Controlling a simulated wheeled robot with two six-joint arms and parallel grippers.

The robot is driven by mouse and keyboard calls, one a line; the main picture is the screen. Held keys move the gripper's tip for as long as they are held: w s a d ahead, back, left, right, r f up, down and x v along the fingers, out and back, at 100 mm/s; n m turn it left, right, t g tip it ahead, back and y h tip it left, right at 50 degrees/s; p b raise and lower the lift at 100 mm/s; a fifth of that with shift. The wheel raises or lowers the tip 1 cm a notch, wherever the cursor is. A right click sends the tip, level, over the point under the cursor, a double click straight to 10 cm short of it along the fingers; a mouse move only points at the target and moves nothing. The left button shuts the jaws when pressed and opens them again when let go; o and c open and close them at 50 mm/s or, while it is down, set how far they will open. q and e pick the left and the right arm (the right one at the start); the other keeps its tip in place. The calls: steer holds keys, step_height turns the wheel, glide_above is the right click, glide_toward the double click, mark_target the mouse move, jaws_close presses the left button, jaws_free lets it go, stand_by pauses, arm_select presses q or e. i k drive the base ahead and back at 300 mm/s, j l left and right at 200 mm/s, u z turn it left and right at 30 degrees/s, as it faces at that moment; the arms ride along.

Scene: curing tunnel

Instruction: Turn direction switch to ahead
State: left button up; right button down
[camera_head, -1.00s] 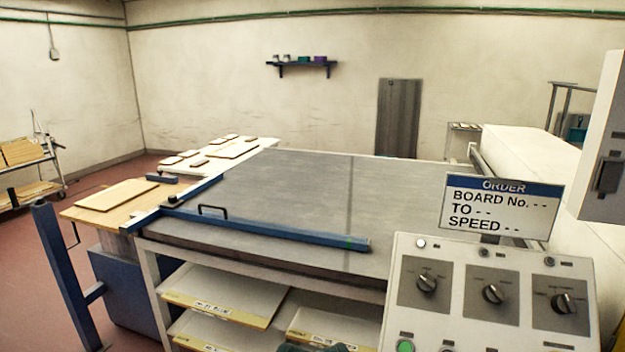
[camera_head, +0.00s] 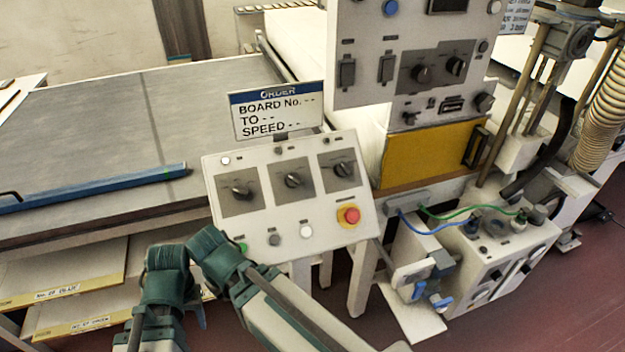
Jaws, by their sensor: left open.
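A sloped light-grey control panel (camera_head: 285,215) stands at the middle of the view. It carries three dark rotary knobs on grey plates: a left knob (camera_head: 241,191), a middle knob (camera_head: 293,180) and a right knob (camera_head: 343,169). Their labels are too small to read, so I cannot tell which is the direction switch. My left arm bends up at the lower left, and its forearm runs down to the right, below the panel. My left gripper (camera_head: 430,296), with blue tips, appears right of and below the panel, open and empty, apart from the knobs. My right gripper is not in view.
A red emergency button (camera_head: 349,215) and small buttons sit below the knobs. An order sign (camera_head: 277,110) stands behind the panel. An upright switch box (camera_head: 367,60) rises behind it to the right. A grey table (camera_head: 90,120) with a blue bar (camera_head: 95,188) lies left.

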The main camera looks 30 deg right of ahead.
mark_target(292, 180)
steer(key=l+z, duration=0.1)
steer(key=z, duration=0.75)
steer(key=k+l, duration=0.05)
